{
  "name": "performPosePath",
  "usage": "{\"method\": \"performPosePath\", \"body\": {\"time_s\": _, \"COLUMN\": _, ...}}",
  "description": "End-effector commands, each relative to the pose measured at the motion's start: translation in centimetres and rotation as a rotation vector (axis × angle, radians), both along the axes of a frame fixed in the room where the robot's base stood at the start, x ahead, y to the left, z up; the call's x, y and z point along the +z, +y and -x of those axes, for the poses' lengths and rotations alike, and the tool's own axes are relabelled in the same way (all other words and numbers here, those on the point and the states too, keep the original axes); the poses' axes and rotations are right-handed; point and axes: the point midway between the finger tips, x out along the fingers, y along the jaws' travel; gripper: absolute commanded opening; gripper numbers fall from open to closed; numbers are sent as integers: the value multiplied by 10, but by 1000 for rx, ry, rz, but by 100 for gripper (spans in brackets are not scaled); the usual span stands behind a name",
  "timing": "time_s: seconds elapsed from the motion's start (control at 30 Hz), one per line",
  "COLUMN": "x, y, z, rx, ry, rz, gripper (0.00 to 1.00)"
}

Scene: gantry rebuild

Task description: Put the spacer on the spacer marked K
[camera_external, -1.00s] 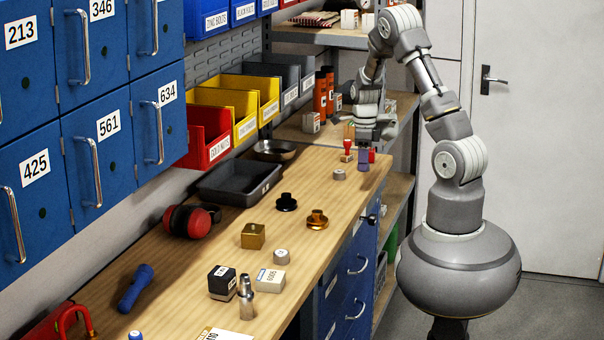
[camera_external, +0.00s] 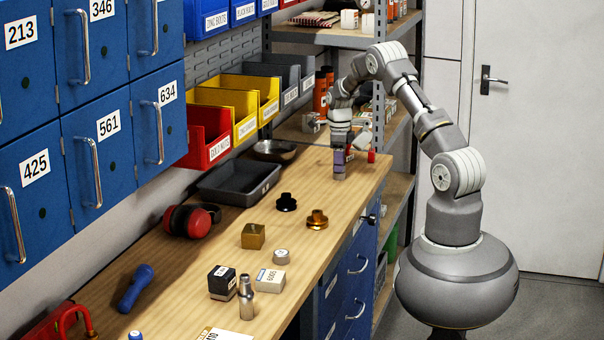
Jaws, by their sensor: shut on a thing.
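My gripper (camera_external: 340,140) points down over the far part of the workbench, shut on a purple-blue spacer (camera_external: 339,160). The purple-blue spacer is upright, directly above a short grey spacer (camera_external: 339,176) that stands on the wood. The two look in contact or nearly so; I cannot tell whether a gap is left. The grey spacer's top is covered, so no mark on it can be read. Another short grey spacer (camera_external: 282,256) with a mark on top stands nearer the camera; the mark is too small to read.
A small red object (camera_external: 371,157) stands right of my gripper. A dark tray (camera_external: 240,182) and a metal bowl (camera_external: 274,150) lie to the left. A black knob (camera_external: 286,202) and a copper-coloured knob (camera_external: 317,220) stand in front. The wood around the grey spacer is mostly clear.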

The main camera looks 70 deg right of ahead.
Motion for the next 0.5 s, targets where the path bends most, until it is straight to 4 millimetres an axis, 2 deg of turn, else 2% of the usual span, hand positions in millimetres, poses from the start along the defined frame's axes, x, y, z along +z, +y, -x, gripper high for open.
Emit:
{"method": "performPosePath", "body": {"time_s": 0.17, "x": -2, "y": 0, "z": 0, "rx": 1, "ry": 0, "rz": 0, "gripper": 10}}
{"method": "performPosePath", "body": {"time_s": 0.2, "x": -3, "y": 0, "z": 0, "rx": 1, "ry": 0, "rz": 0, "gripper": 43}}
{"method": "performPosePath", "body": {"time_s": 0.3, "x": -2, "y": 0, "z": 0, "rx": 1, "ry": 0, "rz": 0, "gripper": 66}}
{"method": "performPosePath", "body": {"time_s": 0.5, "x": -2, "y": 0, "z": 0, "rx": 1, "ry": 0, "rz": 0, "gripper": 66}}
